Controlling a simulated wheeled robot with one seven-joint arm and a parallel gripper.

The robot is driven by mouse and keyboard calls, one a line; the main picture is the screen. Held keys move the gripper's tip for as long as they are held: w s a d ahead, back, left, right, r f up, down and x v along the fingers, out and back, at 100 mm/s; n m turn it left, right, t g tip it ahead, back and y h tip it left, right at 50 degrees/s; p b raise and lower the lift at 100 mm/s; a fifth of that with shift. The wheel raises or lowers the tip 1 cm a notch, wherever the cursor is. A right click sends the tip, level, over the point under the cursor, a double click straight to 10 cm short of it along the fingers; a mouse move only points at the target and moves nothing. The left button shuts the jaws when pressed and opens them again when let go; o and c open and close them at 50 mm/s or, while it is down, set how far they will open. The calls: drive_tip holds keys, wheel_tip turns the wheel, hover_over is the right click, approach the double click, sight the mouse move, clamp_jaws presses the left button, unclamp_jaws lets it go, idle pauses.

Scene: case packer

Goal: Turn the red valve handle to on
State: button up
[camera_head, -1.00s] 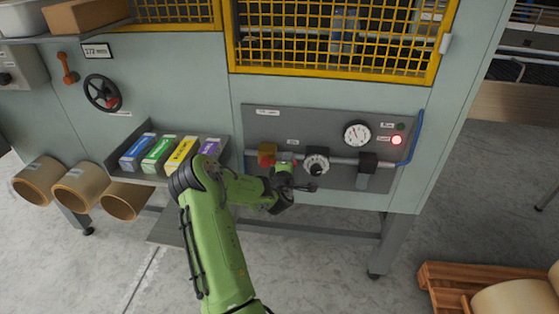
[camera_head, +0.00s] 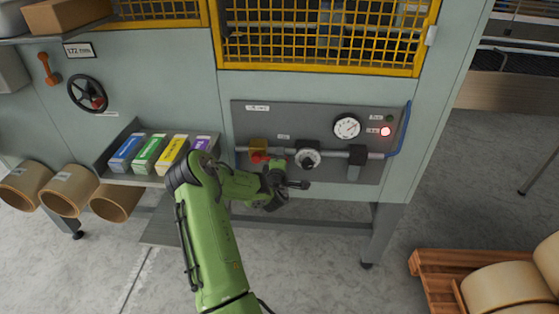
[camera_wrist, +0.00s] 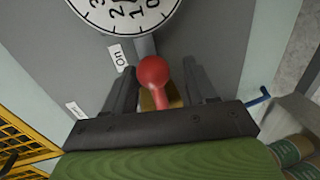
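The red valve handle (camera_head: 262,158) sits by a yellow valve body (camera_head: 258,145) on the pipe at the panel's left. In the wrist view its red ball end (camera_wrist: 154,71) lies between my gripper's (camera_wrist: 157,78) two dark fingers, with a gap visible on each side. The fingers are apart; I cannot tell whether either touches the handle. An "On" label (camera_wrist: 119,57) is just left of the ball in that view. A second small label (camera_wrist: 75,110) is farther left, unreadable. In the head view my arm hides the fingertips.
A round black-and-white regulator dial (camera_head: 308,158) is right of the valve, with a pressure gauge (camera_head: 347,127) above it. A red lamp (camera_head: 386,131) is lit. A tray of coloured boxes (camera_head: 122,168) is left of the panel. Yellow mesh guards (camera_head: 320,40) are above.

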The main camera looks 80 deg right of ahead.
drive_tip(key=shift+a+r, duration=0.1)
drive_tip(key=b+v, duration=0.1)
drive_tip(key=v, duration=1.4)
drive_tip(key=shift+a, duration=0.3)
drive_tip(key=shift+s, duration=0.1)
